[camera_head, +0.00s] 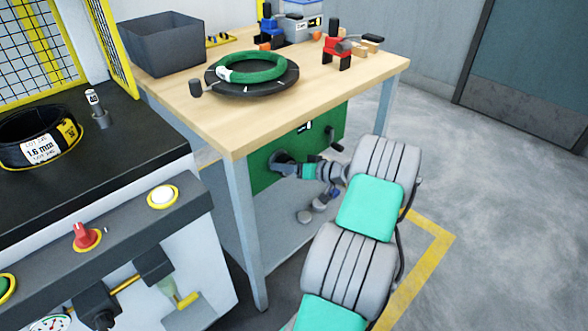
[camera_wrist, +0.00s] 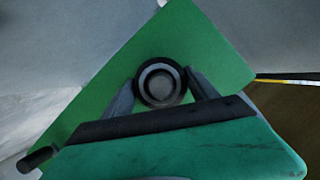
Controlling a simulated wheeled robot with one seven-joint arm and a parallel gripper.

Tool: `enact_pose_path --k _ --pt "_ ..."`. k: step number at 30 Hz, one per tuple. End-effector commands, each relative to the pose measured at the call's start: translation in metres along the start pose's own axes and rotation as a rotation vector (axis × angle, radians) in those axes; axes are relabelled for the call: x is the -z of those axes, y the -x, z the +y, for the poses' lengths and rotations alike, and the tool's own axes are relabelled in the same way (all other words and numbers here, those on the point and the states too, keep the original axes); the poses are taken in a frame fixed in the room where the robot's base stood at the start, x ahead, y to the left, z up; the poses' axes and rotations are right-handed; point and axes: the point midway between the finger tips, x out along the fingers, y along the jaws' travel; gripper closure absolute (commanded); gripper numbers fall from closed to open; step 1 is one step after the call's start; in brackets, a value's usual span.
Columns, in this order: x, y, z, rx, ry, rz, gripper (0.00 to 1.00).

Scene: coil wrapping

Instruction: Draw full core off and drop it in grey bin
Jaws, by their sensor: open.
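A dark round core (camera_wrist: 160,82) with a grey centre shows end-on against the green panel (camera_wrist: 218,50) in the wrist view. In the head view, the dark round shape (camera_head: 281,157) at the panel under the table is partly hidden by my wrist. My gripper (camera_wrist: 160,77) is open, with one finger on each side of the core; I cannot tell whether they touch it. The grey bin (camera_head: 160,45) stands at the back left of the wooden table, and the part of its inside that shows is empty.
A green coil (camera_head: 252,66) lies on a black turntable (camera_head: 240,90) on the table. A crank handle (camera_head: 335,145) sticks out of the panel right of my gripper. A table leg (camera_head: 246,235) stands left of my arm. A black-topped machine (camera_head: 120,140) is at left.

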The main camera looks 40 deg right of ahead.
Motion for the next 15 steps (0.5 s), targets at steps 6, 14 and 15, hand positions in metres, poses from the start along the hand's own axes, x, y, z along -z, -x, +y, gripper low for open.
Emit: enact_pose_path --k 6,14,15 --pt "0.0001 -0.0004 -0.0010 0.002 0.001 -0.001 0.38" --pt "0.0000 -0.0006 -0.0014 0.002 0.001 -0.002 0.59" --pt "0.0000 -0.0006 -0.0014 0.002 0.001 -0.002 0.62"
